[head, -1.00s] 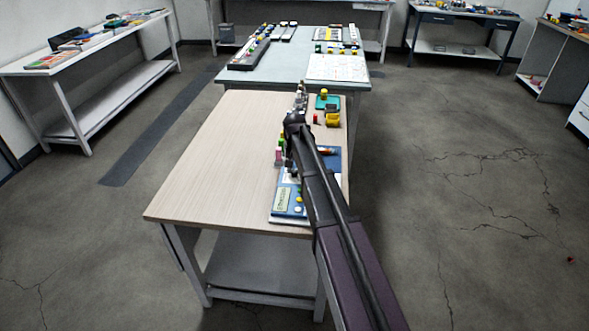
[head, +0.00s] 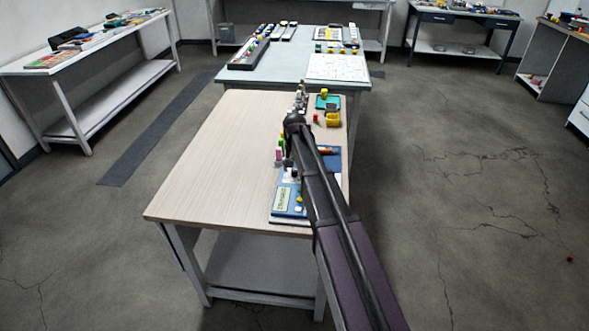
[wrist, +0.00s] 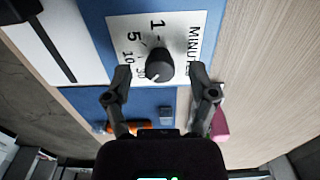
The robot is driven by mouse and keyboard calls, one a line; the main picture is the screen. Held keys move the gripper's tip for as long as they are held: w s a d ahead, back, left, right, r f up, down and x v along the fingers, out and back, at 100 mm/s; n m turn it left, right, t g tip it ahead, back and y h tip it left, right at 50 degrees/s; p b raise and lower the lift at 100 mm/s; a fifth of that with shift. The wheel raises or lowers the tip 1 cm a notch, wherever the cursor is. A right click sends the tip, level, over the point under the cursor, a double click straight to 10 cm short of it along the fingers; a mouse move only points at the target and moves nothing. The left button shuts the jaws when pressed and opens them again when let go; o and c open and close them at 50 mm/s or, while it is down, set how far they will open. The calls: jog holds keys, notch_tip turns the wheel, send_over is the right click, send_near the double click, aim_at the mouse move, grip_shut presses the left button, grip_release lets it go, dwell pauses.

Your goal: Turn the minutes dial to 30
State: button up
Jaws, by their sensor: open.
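The minutes dial (wrist: 160,64) is a round black knob with a white pointer mark, on a white label (wrist: 183,25) reading MINUTES with 1, 5, 10 and 30 around it. In the wrist view the mark points to the lower left, close to the 30; exact alignment is unclear. My gripper (wrist: 160,73) is open, with one finger on each side of the knob. Gaps show between the fingers and the knob. In the head view my arm hides the dial on the blue panel (head: 281,209).
A pink object (wrist: 221,125) and an orange object (wrist: 128,126) lie near my fingers in the wrist view. The table's left part (head: 215,170) is clear.

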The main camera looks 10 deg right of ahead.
aim_at(294, 170)
jog(key=shift+m, duration=0.5)
jog(key=m, duration=0.3)
jog(key=shift+m, duration=0.3)
jog(key=m, duration=0.4)
notch_tip(294, 170, up, 14)
jog(key=p, duration=1.4)
jog(key=s+f+n+b, duration=0.3)
jog(key=s+n, duration=0.9)
jog(key=s, duration=1.6)
jog(key=shift+s+f, duration=0.15)
jog(key=shift+s, duration=0.15)
jog(key=shift+s, duration=0.25)
jog(key=shift+d, duration=0.15)
